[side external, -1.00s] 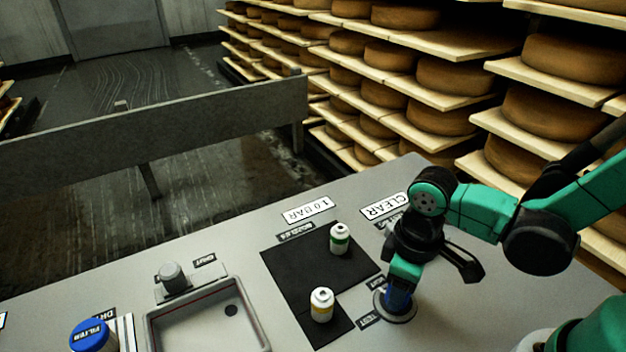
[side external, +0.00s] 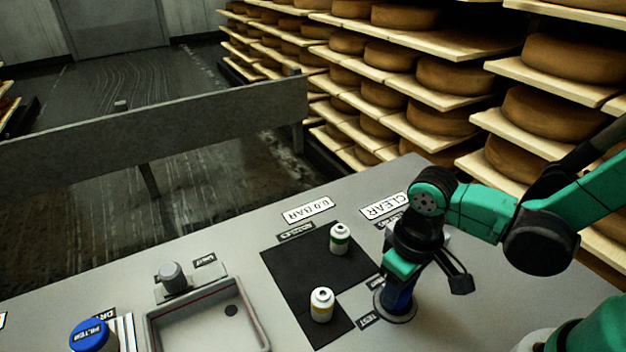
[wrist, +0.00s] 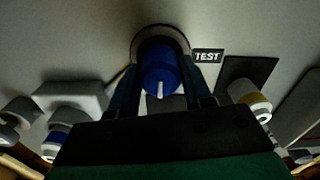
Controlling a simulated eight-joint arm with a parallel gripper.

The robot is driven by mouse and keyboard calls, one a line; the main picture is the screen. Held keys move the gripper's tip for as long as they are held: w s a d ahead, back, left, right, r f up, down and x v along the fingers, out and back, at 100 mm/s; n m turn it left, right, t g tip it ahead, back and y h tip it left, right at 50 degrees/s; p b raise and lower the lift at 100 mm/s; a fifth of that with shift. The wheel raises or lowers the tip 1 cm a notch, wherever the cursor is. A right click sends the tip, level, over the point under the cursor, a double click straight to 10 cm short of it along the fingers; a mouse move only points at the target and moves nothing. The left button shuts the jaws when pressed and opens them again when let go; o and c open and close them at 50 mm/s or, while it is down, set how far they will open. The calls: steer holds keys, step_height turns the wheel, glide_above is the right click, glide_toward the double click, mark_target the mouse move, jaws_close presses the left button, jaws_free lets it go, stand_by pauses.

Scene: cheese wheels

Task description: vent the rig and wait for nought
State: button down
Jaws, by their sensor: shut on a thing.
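A sign (side external: 308,210) at the back of the bench reads 0.0 BAR. A second sign (side external: 384,206) beside it reads CLEAR. My gripper (side external: 400,290) points down at the round grey TEST seat (side external: 408,314). Its fingers are shut on a blue round piece (side external: 396,299) standing on that seat. In the wrist view the blue piece (wrist: 158,68) sits between the two fingers (wrist: 160,88), with a white mark on it. Its lower part is partly hidden.
A white bottle with a green band (side external: 340,238) and one with a yellow band (side external: 321,305) stand on a black mat (side external: 300,270). Left are a grey tray (side external: 262,325), a grey knob (side external: 172,275) and a blue FILTER cap (side external: 92,336). Cheese shelves stand behind.

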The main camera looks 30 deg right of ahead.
steer(key=shift+c, duration=1.8)
jaws_free()
steer(key=shift+r, duration=2.8)
steer(key=w+d+r+m+t, duration=0.2)
steer(key=w+d+r+t, duration=0.2)
steer(key=d+r+t, duration=0.2)
steer(key=shift+w+d+t, duration=0.4)
steer(key=shift+d+t, duration=0.2)
steer(key=shift+d, duration=0.4)
